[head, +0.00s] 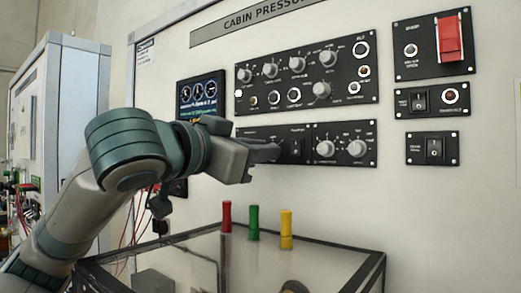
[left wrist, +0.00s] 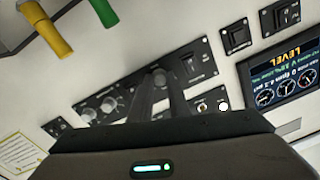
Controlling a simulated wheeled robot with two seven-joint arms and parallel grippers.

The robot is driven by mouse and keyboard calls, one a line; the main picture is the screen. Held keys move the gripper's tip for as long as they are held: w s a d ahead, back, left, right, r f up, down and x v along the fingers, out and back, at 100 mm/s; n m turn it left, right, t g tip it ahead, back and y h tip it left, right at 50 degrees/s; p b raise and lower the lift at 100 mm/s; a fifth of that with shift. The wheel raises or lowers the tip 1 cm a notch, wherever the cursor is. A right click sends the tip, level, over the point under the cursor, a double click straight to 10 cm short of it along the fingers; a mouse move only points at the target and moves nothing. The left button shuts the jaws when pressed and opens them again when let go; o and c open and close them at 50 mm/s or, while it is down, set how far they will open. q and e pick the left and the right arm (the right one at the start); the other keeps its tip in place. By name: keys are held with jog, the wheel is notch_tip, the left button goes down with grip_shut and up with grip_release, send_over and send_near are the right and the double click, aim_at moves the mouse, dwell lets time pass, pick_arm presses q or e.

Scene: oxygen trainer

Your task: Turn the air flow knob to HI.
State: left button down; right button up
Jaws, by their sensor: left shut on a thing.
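My left gripper (head: 272,151) is at the lower black control panel (head: 311,159), coming in from the left. In the left wrist view, its two fingers (left wrist: 160,95) are closed on a small dark knob (left wrist: 158,76) on that panel. In the head view the gripper hides this knob and the panel's left part. The knob's label and pointer cannot be read, so its setting cannot be told. Two grey knobs, one left (head: 325,148) and one right (head: 357,148), stand clear on the panel's right half. My right gripper is not in view.
A larger panel (head: 305,78) with several knobs is above. Switch panels, one with a red guard (head: 449,38), are at the right. A display (head: 201,95) is behind my arm. Red, green and yellow handles (head: 254,223) rise from a glass-topped case (head: 330,262) below.

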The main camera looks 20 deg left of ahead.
pick_arm(q)
jog(key=shift+f+m+p, duration=0.1)
jog(key=shift+m+p, duration=0.6)
jog(key=shift+m, duration=3.7)
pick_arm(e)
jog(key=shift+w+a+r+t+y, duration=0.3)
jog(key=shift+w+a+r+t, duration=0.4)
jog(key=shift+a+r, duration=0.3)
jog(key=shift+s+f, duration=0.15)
